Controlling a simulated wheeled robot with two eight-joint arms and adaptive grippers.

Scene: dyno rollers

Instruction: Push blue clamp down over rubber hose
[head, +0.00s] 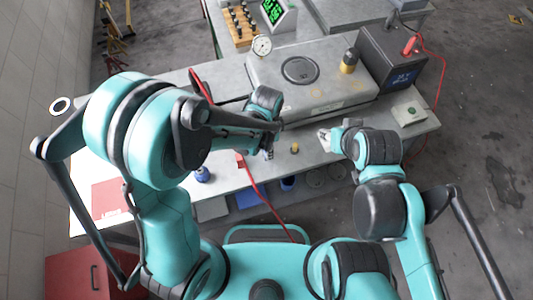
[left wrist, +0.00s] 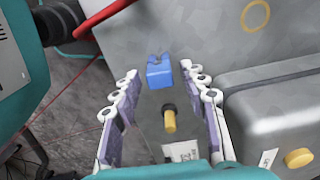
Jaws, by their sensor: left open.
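The blue clamp (left wrist: 160,73) shows in the left wrist view, beyond and between the fingertips of my left gripper (left wrist: 158,84). The gripper is open, and I cannot tell whether its fingers touch the clamp. A red hose (left wrist: 104,17) runs in at the top left of that view towards a dark round part (left wrist: 58,22); no hose shows clearly inside the clamp. In the head view my left gripper (head: 267,148) is over the bench, and I cannot make out the clamp there. My right gripper (head: 325,138) is to its right, small, its jaws unclear.
A large grey metal housing (head: 300,95) stands behind the grippers, with a dark box (head: 393,60) at its right. A small yellow piece with a dark top (left wrist: 169,120) lies below the clamp in the wrist view. A red cable (head: 262,195) hangs over the bench front.

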